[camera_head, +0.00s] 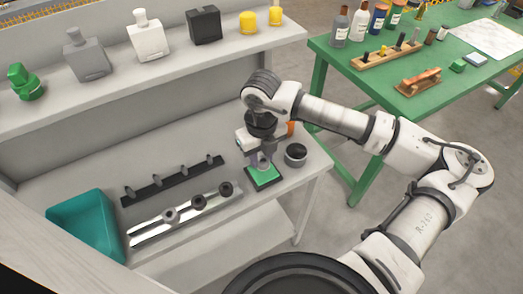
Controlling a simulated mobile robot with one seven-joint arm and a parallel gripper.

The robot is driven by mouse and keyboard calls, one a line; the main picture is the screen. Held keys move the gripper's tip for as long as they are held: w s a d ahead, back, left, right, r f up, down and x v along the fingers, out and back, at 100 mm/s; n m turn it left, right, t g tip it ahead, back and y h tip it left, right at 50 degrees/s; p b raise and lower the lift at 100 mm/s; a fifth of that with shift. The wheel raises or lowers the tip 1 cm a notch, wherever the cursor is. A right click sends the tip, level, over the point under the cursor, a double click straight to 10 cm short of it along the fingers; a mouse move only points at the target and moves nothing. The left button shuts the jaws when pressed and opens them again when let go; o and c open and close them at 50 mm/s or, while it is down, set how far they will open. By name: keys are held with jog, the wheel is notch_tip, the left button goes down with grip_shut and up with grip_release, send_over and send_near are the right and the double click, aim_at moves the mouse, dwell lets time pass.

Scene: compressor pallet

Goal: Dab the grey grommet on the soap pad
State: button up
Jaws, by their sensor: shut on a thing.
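My gripper (260,163) points down over the soap pad (272,182), a green square in a dark frame near the bench's right end. It is shut on a small greyish piece (262,167), which I take to be the grey grommet. The fingers partly hide it. The piece is at or just above the pad; I cannot tell whether it touches. The back of the pad is hidden by the gripper.
A round dark-topped pot (296,154) stands close right of the gripper. Left are a silver rail (150,232) with ring-like parts, a black peg strip (150,192) and a teal bin (80,225). A shelf (120,78) with bottles runs behind. A green table (350,80) stands right.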

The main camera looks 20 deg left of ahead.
jog(key=shift+f+b, duration=0.55)
jog(key=shift+f, duration=0.05)
dwell(0.6)
jog(key=shift+r+p, duration=1.1)
jog(key=shift+r, duration=2.4)
